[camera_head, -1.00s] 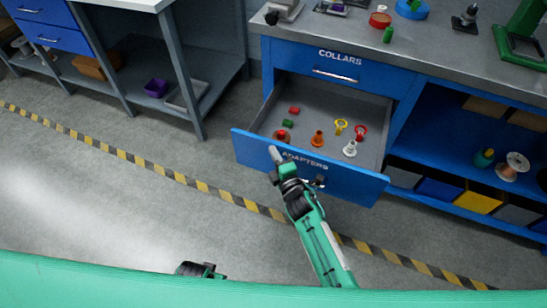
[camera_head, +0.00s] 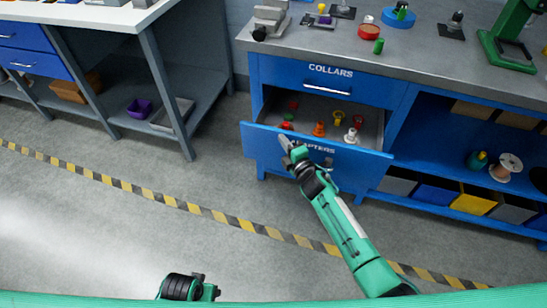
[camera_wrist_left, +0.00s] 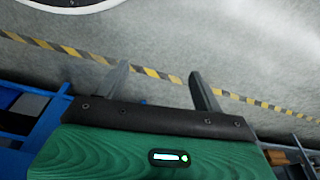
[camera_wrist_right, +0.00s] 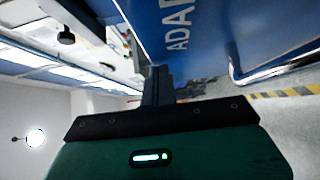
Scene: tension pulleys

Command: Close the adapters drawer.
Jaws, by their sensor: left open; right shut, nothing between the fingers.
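The blue adapters drawer (camera_head: 352,168) is partly open below the collars drawer (camera_head: 327,83). Several small red, orange, yellow, green and white adapters lie inside it, with an orange one (camera_head: 319,129) near the middle. My right gripper (camera_head: 286,144) is shut and empty, its tip at the drawer's front panel near the label. In the right wrist view its closed fingers (camera_wrist_right: 157,88) are close to the blue panel (camera_wrist_right: 190,25); whether they touch is unclear. My left gripper (camera_wrist_left: 158,80) is open and empty, away from the drawer over the floor.
The grey worktop (camera_head: 400,62) above holds a green press (camera_head: 510,40), a blue ring and small tools. An open shelf with bins (camera_head: 473,203) is on the right. A grey side table (camera_head: 165,70) stands left. The striped floor (camera_head: 150,196) in front is clear.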

